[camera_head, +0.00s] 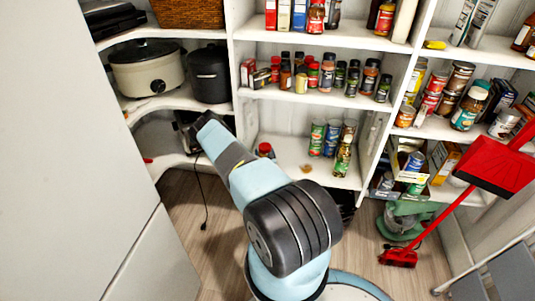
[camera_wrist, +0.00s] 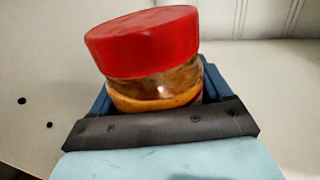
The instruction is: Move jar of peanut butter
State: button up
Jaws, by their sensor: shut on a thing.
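The jar of peanut butter (camera_wrist: 150,85) shows in the wrist view, with a wide red lid and a clear body with tan-brown contents. My gripper (camera_wrist: 157,92) is shut on the jar's body, with a blue finger on either side. The jar looks slightly tilted in the picture, and its lower part is hidden by the gripper. In the head view my arm reaches toward the lower shelves, and my gripper is hidden there. A red-lidded jar (camera_head: 265,149) shows beside my forearm at the lower shelf; I cannot tell whether it is the held one.
A slow cooker (camera_head: 148,68) and black pot (camera_head: 209,75) stand on the left shelf. Small spice jars (camera_head: 328,72) fill the shelf above. Cans (camera_head: 325,138) and a bottle (camera_head: 343,158) stand on the lower shelf (camera_head: 290,172). A red broom (camera_head: 398,258) leans at right.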

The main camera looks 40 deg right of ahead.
jog(key=shift+w+a, duration=0.15)
jog(key=shift+a, duration=0.2)
jog(key=o, duration=1.5)
jog(key=v, duration=1.3)
jog(key=shift+s+a+f, duration=0.1)
jog(key=shift+s+a, duration=0.05)
jog(key=shift+s, duration=0.2)
